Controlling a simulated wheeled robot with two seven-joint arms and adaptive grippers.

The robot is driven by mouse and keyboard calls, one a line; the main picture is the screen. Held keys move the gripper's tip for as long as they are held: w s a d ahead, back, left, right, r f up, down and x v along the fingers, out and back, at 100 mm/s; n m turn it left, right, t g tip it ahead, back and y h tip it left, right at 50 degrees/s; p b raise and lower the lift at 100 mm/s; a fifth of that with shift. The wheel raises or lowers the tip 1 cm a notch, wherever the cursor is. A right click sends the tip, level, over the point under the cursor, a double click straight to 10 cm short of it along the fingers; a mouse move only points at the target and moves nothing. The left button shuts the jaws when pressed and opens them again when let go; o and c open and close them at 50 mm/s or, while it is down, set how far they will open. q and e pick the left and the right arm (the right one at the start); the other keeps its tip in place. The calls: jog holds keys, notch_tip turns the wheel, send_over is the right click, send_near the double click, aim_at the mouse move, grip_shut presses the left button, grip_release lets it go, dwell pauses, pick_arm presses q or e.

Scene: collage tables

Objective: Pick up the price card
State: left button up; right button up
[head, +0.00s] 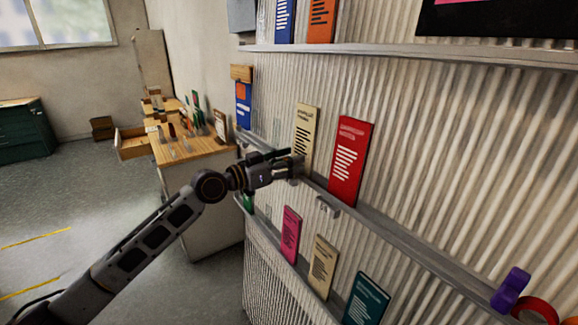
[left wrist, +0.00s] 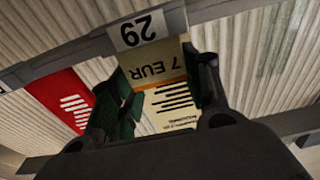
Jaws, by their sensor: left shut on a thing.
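The price card (left wrist: 155,65) is tan, reads "7 EUR" and appears upside down in the left wrist view. It lies between the two fingers of my left gripper (left wrist: 160,95), which is shut on it. A cream leaflet (left wrist: 172,105) with dark text lines shows just behind it. In the head view my left gripper (head: 290,165) is at the middle shelf's edge, in front of the lower part of the cream leaflet (head: 305,132). The card cannot be made out there. My right gripper is not in view.
A red leaflet (head: 350,160) stands right of my gripper on the middle shelf (head: 400,235). A "29" label (left wrist: 143,30) is on the shelf edge beside the card. Pink (head: 291,233), tan (head: 322,265) and teal (head: 366,298) leaflets stand below. A wooden-topped table (head: 190,150) is behind.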

pick_arm(q)
notch_tip(320, 180, up, 9)
jog(key=shift+r+b, duration=0.1)
jog(key=shift+b, duration=0.2)
dwell(0.8)
